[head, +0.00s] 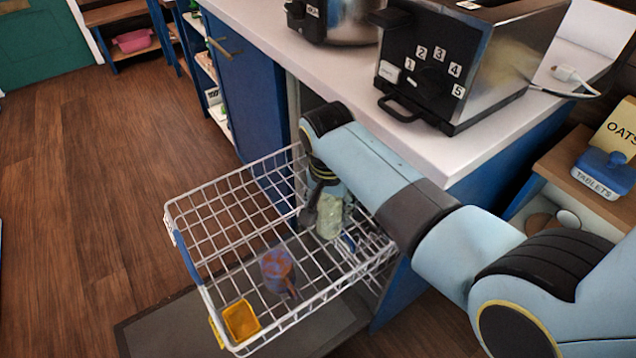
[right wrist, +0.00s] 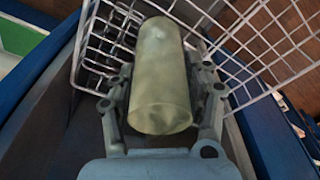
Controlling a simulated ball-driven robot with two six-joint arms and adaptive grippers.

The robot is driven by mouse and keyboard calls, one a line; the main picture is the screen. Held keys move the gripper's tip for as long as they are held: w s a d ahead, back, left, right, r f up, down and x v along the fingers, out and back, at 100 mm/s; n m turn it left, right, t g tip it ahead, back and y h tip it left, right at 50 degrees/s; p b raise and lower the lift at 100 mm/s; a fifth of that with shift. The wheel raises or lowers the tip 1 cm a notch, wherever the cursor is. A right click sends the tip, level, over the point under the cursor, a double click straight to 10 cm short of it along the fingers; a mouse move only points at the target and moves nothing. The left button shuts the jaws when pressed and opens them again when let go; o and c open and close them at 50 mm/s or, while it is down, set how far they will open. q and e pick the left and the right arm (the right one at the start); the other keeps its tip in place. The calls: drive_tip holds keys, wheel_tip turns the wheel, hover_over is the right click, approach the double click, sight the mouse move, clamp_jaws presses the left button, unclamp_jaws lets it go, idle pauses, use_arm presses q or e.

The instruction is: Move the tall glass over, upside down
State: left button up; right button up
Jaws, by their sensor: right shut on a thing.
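The tall glass (head: 330,218) is pale yellow-green and see-through. My right gripper (head: 318,200) is shut on it, inside the white wire rack (head: 235,185) near its cabinet side. In the right wrist view the glass (right wrist: 160,75) lies between the two fingers of the gripper (right wrist: 161,98), and wires of the rack show behind it. I cannot tell which end of the glass is its mouth, nor whether it touches the rack floor. My left gripper is not in view.
An orange and purple mug (head: 278,272) and a yellow square container (head: 241,321) are in the rack's front part. Rack floor left of the glass is clear.

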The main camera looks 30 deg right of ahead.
wheel_tip(320, 180, down, 7)
drive_tip(key=b, duration=0.3)
drive_tip(key=shift+b, duration=0.4)
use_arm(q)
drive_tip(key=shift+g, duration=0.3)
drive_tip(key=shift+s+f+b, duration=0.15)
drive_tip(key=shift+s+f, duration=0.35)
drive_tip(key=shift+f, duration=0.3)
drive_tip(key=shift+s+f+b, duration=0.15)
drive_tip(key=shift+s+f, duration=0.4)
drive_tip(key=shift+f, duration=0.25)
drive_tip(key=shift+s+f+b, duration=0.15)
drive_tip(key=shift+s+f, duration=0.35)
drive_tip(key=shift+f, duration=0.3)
use_arm(e)
drive_tip(key=shift+f, duration=0.7)
drive_tip(key=o, duration=1.4)
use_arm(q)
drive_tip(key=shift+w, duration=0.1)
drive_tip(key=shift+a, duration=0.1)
